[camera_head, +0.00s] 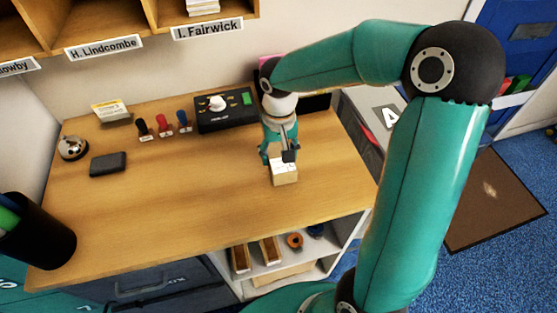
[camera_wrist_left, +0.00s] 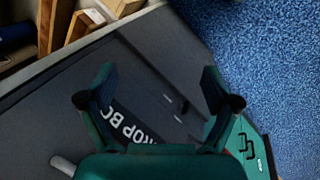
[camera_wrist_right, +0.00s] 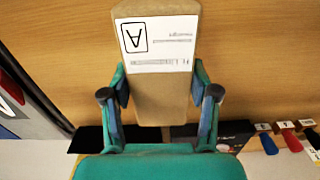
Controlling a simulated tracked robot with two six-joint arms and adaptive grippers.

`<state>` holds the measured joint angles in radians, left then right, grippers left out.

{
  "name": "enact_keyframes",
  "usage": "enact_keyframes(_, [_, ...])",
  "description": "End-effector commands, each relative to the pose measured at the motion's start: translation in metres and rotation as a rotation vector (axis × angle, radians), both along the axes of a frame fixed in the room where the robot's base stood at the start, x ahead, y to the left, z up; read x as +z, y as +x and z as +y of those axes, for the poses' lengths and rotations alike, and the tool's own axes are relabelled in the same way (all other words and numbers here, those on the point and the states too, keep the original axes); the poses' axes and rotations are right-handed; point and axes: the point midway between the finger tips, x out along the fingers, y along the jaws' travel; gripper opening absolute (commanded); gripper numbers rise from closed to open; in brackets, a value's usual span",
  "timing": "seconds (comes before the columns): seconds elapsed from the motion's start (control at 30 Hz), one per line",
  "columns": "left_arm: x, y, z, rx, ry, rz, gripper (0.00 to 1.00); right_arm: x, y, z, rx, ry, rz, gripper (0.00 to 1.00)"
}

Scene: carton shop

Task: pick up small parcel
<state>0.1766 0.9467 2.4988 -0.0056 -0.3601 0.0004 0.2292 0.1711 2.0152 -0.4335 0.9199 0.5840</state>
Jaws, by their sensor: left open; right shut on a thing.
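The small parcel (camera_head: 284,177) is a light brown carton with a white label, over the right part of the desk. In the right wrist view the parcel (camera_wrist_right: 165,85) shows its label with a boxed letter A. My right gripper (camera_head: 279,150) is shut on the parcel, with one finger on each side of it. I cannot tell whether the parcel touches the desk. My left gripper (camera_wrist_left: 158,85) is open and empty, above a dark grey surface with white lettering that is partly covered. It does not show clearly in the head view.
The desk (camera_head: 190,205) carries a black device (camera_head: 226,112), several stamps (camera_head: 164,127), a dark flat box (camera_head: 108,164), a bell (camera_head: 72,148) and a black cup (camera_head: 35,230). A grey bin marked A (camera_head: 385,118) stands right of the desk. The desk's middle is clear.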

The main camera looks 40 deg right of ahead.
Motion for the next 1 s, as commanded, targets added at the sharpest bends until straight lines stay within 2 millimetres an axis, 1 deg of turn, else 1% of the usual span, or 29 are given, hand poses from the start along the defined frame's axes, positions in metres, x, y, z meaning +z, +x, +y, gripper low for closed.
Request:
enact_keyframes(0.03, [-0.001, 0.0, 0.0, 0.0, 0.0, 0.0, 0.89, 0.011, 0.002, 0.0, -0.001, -0.001, -0.008, 0.16])
enact_keyframes(0.17, [-0.002, 0.0, 0.0, 0.0, 0.0, 0.0, 0.89, 0.039, 0.002, 0.0, 0.0, -0.001, -0.009, 0.16])
enact_keyframes(0.4, [-0.003, 0.0, 0.0, 0.0, 0.0, 0.0, 0.89, 0.095, 0.002, 0.0, 0.0, 0.0, -0.008, 0.16])
enact_keyframes(0.6, [-0.003, 0.0, 0.0, 0.0, 0.0, 0.0, 0.89, 0.131, 0.001, 0.0, 0.001, 0.0, -0.006, 0.16])
enact_keyframes(0.7, [-0.002, 0.0, 0.0, 0.0, 0.0, 0.0, 0.89, 0.144, 0.001, 0.001, 0.002, 0.0, -0.004, 0.16])
enact_keyframes(0.8, [-0.002, 0.0, 0.0, 0.0, 0.0, 0.0, 0.89, 0.153, 0.001, 0.001, 0.001, 0.0, -0.002, 0.16])
enact_keyframes(1.0, [-0.001, 0.0, 0.0, 0.0, 0.0, 0.0, 0.89, 0.161, 0.0, 0.001, 0.001, 0.001, -0.001, 0.16])
